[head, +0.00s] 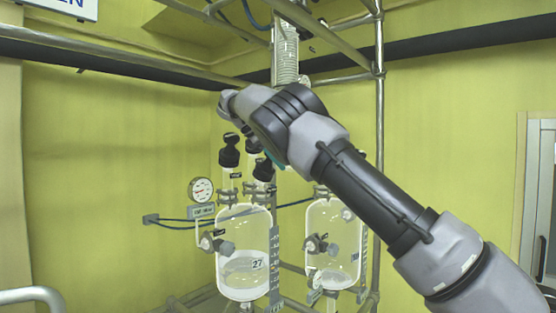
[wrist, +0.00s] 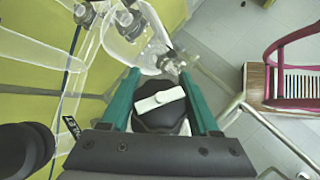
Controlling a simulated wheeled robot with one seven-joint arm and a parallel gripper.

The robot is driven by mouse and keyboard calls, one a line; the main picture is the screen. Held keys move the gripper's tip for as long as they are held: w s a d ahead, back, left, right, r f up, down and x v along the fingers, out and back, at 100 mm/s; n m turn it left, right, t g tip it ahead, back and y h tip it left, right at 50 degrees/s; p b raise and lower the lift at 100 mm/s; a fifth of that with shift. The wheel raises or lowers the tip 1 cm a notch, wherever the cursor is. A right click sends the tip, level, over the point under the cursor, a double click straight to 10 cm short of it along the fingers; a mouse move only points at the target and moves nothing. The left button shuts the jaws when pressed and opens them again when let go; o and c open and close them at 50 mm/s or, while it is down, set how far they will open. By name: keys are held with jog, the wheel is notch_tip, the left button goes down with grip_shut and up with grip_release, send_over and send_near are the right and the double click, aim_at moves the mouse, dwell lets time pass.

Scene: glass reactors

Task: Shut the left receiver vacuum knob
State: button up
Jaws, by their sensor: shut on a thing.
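My gripper shows in the wrist view (wrist: 160,88), with its two teal fingers on either side of a black knob with a white bar on top (wrist: 158,101). It is shut on this knob. In the head view my arm hides most of the gripper. The left glass receiver (head: 232,240), marked 27, holds some pale liquid low down. Black knobs (head: 229,151) stand on the necks above it, and one (head: 264,170) is close below my wrist. I cannot tell from the head view exactly which knob is held.
A second glass receiver (head: 333,245) hangs to the right. A pressure gauge (head: 201,190) is at the left, with blue hoses. Metal frame poles (head: 379,120) stand close to my arm. A pink chair (wrist: 290,75) shows on the floor in the wrist view.

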jog(key=shift+s+f+m+g, duration=0.15)
jog(key=shift+f+m+g, duration=0.1)
jog(key=shift+m+g, duration=0.5)
jog(key=shift+s+g, duration=0.1)
jog(key=shift+g, duration=0.15)
jog(key=o, duration=1.4)
jog(key=shift+f, duration=0.1)
jog(key=shift+r, duration=0.2)
